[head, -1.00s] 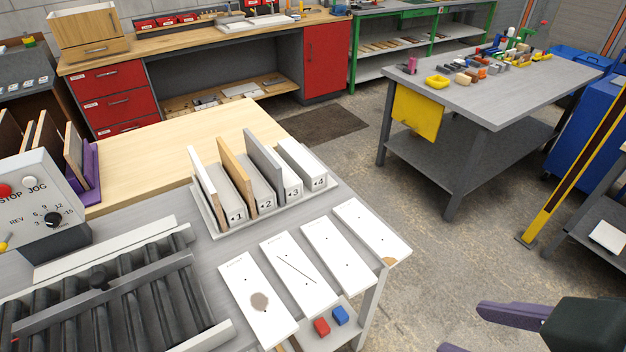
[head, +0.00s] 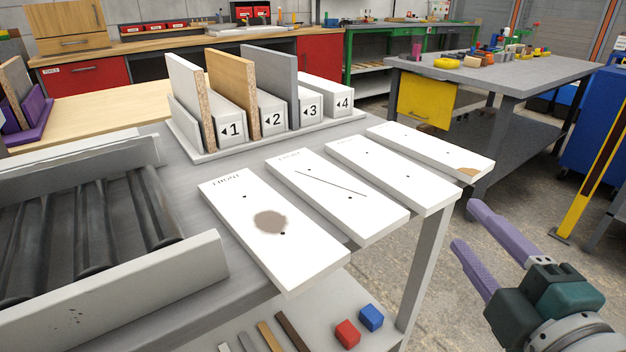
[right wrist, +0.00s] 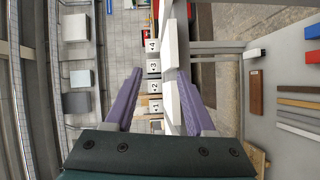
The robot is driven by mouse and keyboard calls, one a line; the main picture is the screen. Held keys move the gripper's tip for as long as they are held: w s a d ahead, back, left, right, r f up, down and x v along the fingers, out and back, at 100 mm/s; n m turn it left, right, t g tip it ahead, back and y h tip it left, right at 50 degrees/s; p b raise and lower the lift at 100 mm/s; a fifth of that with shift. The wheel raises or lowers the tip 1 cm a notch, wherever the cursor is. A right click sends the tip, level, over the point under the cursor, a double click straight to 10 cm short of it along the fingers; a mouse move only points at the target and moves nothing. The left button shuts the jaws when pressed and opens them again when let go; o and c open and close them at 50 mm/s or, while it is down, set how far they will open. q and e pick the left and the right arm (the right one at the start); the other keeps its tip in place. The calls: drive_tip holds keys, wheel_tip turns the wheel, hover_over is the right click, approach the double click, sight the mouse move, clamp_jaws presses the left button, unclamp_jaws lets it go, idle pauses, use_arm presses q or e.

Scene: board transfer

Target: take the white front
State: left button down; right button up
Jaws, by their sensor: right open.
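Several white fronts lie side by side on the grey table, overhanging its near edge. One has a brown stain (head: 300,258), one has a dark line across it (head: 345,210), one looks plain with small holes (head: 392,172), and one has a brown damaged corner (head: 425,148). A numbered rack (head: 190,145) behind them holds an upright white board (head: 187,90), a tan board (head: 231,90) and a grey board (head: 270,80); slot 4 shows no board. My right gripper (head: 468,225) is open and empty, right of the fronts, its purple fingers also in the right wrist view (right wrist: 160,72). My left gripper is out of view.
A roller conveyor (head: 100,225) is at the left. On the lower shelf lie a red block (head: 347,333), a blue block (head: 371,317) and several strips. A workbench (head: 490,68) stands behind. Open floor lies right of the table.

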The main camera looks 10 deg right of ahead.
sight(445, 203)
drive_tip(key=shift+t+h, duration=0.3)
drive_tip(key=shift+h, duration=0.6)
drive_tip(key=w+f+b, duration=0.1)
drive_tip(key=w+d+f+b, duration=0.1)
drive_tip(key=w, duration=0.1)
drive_tip(key=w+d+f+b, duration=0.1)
drive_tip(key=shift+w+d+f, duration=0.15)
drive_tip(key=shift+w+f, duration=0.15)
drive_tip(key=shift+w, duration=0.1)
drive_tip(key=b+x, duration=0.1)
drive_tip(key=x, duration=0.4)
drive_tip(key=shift+w+r, duration=0.1)
drive_tip(key=shift+r, duration=0.1)
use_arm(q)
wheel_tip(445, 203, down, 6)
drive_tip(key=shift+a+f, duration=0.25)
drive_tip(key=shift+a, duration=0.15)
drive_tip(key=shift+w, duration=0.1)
use_arm(e)
clamp_jaws()
